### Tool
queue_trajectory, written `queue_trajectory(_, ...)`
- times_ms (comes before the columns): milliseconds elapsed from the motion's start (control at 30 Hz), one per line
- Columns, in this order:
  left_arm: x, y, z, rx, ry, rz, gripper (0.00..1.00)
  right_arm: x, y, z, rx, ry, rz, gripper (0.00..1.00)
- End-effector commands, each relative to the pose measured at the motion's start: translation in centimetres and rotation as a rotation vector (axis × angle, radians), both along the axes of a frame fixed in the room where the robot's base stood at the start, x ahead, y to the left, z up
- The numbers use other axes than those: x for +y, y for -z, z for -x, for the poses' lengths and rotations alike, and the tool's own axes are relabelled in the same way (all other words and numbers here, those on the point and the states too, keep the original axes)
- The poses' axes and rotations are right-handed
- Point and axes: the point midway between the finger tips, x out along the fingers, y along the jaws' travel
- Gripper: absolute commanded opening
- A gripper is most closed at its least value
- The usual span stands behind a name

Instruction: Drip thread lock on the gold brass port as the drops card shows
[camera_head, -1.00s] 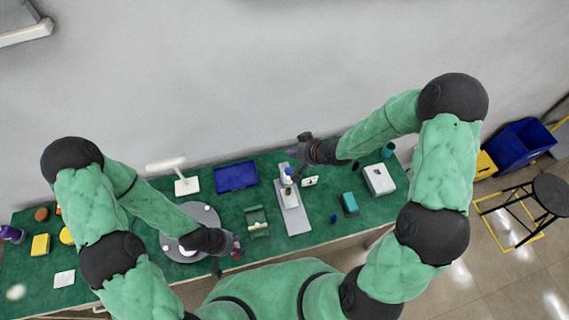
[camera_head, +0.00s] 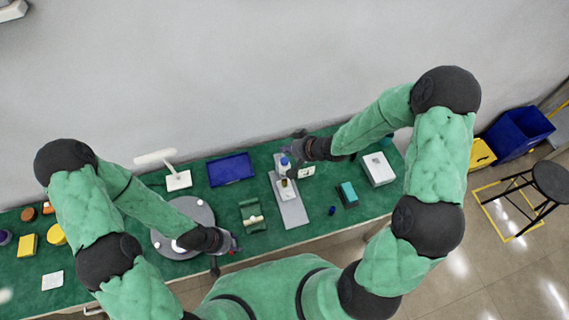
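A small white and blue bottle (camera_head: 284,162) is at the fingers of my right gripper (camera_head: 291,156), which appears shut on it. The bottle is above the far part of a grey plate (camera_head: 294,212). A small gold-coloured part (camera_head: 286,183), which looks like the brass port, stands on the plate just nearer than the bottle. Whether the bottle's tip touches it, or any drop is out, is too small to tell. A small white and green card (camera_head: 307,171) stands right of the plate. My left gripper (camera_head: 232,250) hangs by the front edge; its opening is unclear.
A grey round turntable (camera_head: 196,210) is beside my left gripper. A blue tray (camera_head: 231,169), a green holder (camera_head: 252,216), a teal box (camera_head: 347,195), a white box (camera_head: 378,169) and a small dark blue piece (camera_head: 332,210) are on the green bench. A white stand (camera_head: 178,180) is behind the turntable.

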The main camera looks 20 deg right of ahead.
Motion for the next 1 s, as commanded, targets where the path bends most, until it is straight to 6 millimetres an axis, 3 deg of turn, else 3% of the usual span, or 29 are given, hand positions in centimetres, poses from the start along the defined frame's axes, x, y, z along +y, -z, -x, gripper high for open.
queue_trajectory(67,0.0,1.4,0.0,0.0,0.0,0.0,0.4,0.0,1.4,0.0,0.0,0.0,0.0,0.0)
queue_trajectory(300,0.0,2.8,0.0,0.0,0.0,0.0,0.4,0.0,3.4,0.0,0.0,0.001,-0.001,0.0)
queue_trajectory(1000,0.0,2.8,0.0,0.0,0.0,0.0,0.4,0.0,3.6,0.0,0.0,-0.001,0.001,0.0)
